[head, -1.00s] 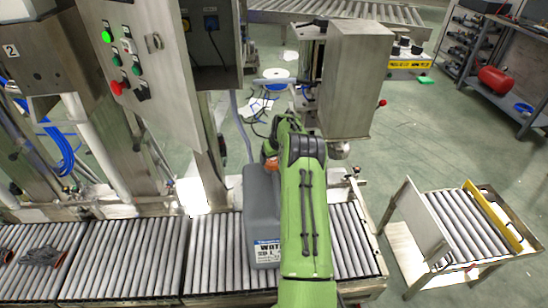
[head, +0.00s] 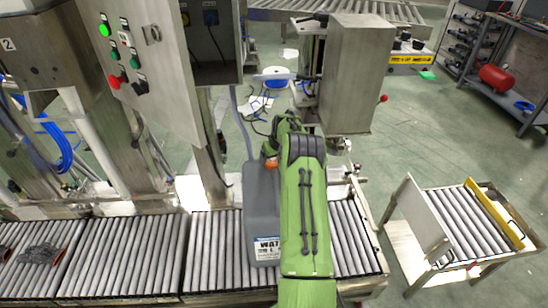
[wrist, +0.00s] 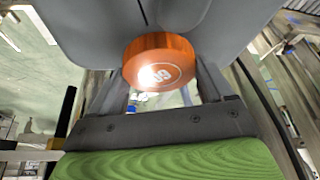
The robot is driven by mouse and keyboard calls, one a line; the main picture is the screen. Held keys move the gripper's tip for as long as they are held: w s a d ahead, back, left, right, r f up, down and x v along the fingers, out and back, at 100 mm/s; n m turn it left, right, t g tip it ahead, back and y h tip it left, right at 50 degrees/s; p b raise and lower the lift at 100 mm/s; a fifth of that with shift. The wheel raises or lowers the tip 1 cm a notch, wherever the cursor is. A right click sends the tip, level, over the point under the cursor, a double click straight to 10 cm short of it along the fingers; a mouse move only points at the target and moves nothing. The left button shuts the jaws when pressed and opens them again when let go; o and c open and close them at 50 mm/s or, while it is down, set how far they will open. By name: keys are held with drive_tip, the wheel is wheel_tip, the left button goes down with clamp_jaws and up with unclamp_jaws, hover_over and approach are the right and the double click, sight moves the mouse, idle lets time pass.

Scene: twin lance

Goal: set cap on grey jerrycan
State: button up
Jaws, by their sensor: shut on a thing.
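The grey jerrycan (head: 262,215) stands on the roller conveyor, close against the left side of my green arm, with a white and blue label low on its side. Its grey body also fills the top of the wrist view (wrist: 225,25). The orange cap (wrist: 160,62), with a pale round print, sits between my gripper's fingers (wrist: 162,84), which are shut on it. The cap is right against the jerrycan's grey body in that view; whether it is seated on the neck I cannot tell. A bit of orange shows beside my arm in the head view (head: 271,163).
The roller conveyor (head: 135,255) runs along the front, with dark gloves (head: 40,253) at its left end. A steel machine head (head: 355,75) stands beyond my arm. A control panel (head: 125,60) rises at left. A roller cart (head: 465,230) stands at right, with open floor beyond.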

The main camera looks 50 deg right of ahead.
drive_tip(key=o, duration=0.9)
drive_tip(key=p+v, duration=0.3)
drive_tip(key=v, duration=1.2)
drive_tip(key=shift+r, duration=0.3)
drive_tip(key=shift+s, duration=0.1)
